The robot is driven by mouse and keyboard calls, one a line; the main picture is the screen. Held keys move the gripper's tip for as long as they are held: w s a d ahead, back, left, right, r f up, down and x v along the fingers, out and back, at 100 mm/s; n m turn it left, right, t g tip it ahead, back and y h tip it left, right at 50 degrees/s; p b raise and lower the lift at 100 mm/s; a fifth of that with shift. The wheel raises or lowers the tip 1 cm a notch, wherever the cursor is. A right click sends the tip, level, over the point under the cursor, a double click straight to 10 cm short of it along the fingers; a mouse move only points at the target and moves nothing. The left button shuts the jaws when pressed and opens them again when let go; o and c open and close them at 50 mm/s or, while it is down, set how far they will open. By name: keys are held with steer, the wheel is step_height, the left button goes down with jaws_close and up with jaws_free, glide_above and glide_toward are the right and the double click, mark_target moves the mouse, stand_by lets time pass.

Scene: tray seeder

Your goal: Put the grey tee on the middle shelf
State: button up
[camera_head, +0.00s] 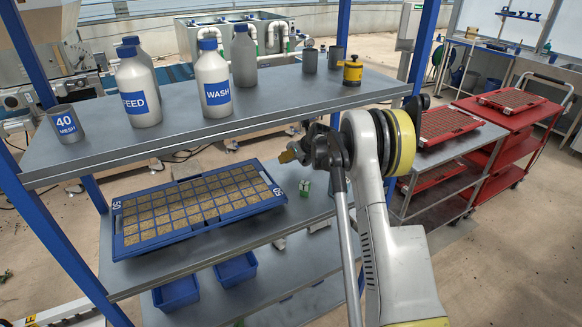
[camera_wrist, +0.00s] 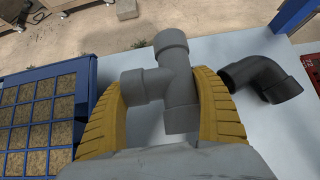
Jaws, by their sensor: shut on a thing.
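The grey tee (camera_wrist: 172,72), a pipe fitting with three openings, is between the yellow ridged fingers of my gripper (camera_wrist: 163,88) in the wrist view. The fingers are shut on it. The pale surface of the middle shelf shows beneath it; I cannot tell whether the tee touches it. In the head view my gripper (camera_head: 289,155) is just below the front edge of the top shelf, over the middle shelf (camera_head: 290,218). I cannot make out the tee there.
A blue seed tray (camera_head: 122,226) fills the left of the middle shelf. A black elbow (camera_wrist: 262,78) lies right of the tee. A small green-and-white item (camera_head: 304,188) is near my arm. Bottles, including WASH (camera_head: 213,82), stand on the top shelf (camera_head: 165,138).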

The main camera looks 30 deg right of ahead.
steer(key=f, duration=0.1)
steer(key=a+f+b, duration=0.1)
steer(key=f, duration=0.1)
steer(key=shift+a+b, duration=0.15)
steer(key=shift+b, duration=0.15)
steer(key=shift+f, duration=0.35)
steer(key=shift+r, duration=0.15)
steer(key=shift+f+b, duration=0.45)
steer(key=shift+f, duration=0.2)
steer(key=o, duration=1.3)
steer(key=shift+o, duration=0.2)
steer(key=shift+r, duration=0.1)
